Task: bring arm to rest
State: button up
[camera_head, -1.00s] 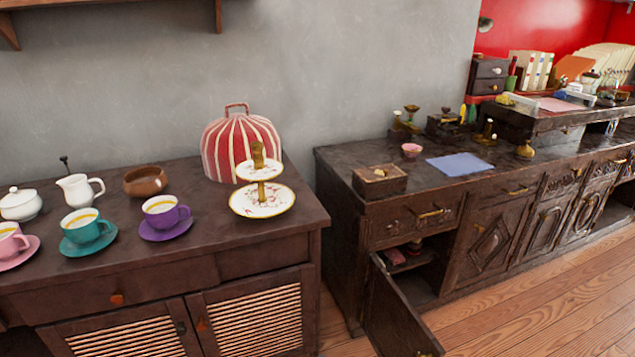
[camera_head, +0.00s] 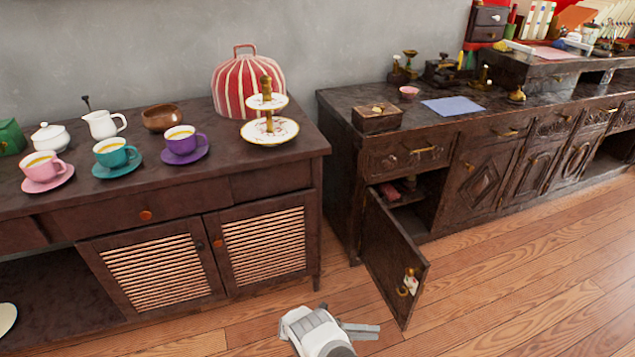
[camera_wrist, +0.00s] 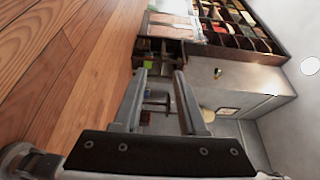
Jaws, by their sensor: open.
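My gripper (camera_head: 345,328) shows at the bottom middle of the head view, low over the wooden floor and in front of the left cabinet. In the wrist view the two fingers of my gripper (camera_wrist: 158,92) stand apart with nothing between them, so it is open and empty. The wrist view looks past the fingers along the floor toward shelving and a pale wall. Most of my arm is out of the head view.
The open cabinet door (camera_head: 395,262) juts over the floor just right of my gripper. The dark left cabinet (camera_head: 180,215) bears several cups, a tea cosy (camera_head: 248,85) and a tiered stand (camera_head: 270,132). Floor at the right (camera_head: 540,270) is clear.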

jog(key=w+r+m+g+y, duration=0.1)
jog(key=w+r+m+y, duration=0.2)
jog(key=r, duration=0.4)
jog(key=w+a+r+m+g+y, duration=0.1)
jog(key=w+r+m, duration=0.25)
jog(key=r, duration=0.45)
jog(key=w+r+m+g+y, duration=0.1)
jog(key=w+r+m+y, duration=0.2)
jog(key=r+m, duration=0.3)
jog(key=s+d+r+m+t+y, duration=0.1)
jog(key=s+r+m+y, duration=0.25)
jog(key=r, duration=0.65)
jog(key=s+r+m+t+y, duration=0.2)
jog(key=s+r+m, duration=0.3)
jog(key=r, duration=0.4)
jog(key=s+d+r+m+t+y, duration=0.15)
jog(key=s+r+m, duration=0.25)
jog(key=r, duration=0.6)
jog(key=s+a+r+m+t+y, duration=0.1)
jog(key=s+r+m+t+y, duration=0.15)
jog(key=s+m, duration=0.4)
jog(key=s+a+r+m+t+y, duration=0.1)
jog(key=s+r+m+t+y, duration=0.2)
jog(key=s, duration=0.7)
notch_tip(320, 180, up, 28)
jog(key=h+p, duration=0.1)
jog(key=p, duration=2.7)
jog(key=shift+m+p, duration=0.3)
jog(key=shift+m, duration=0.15)
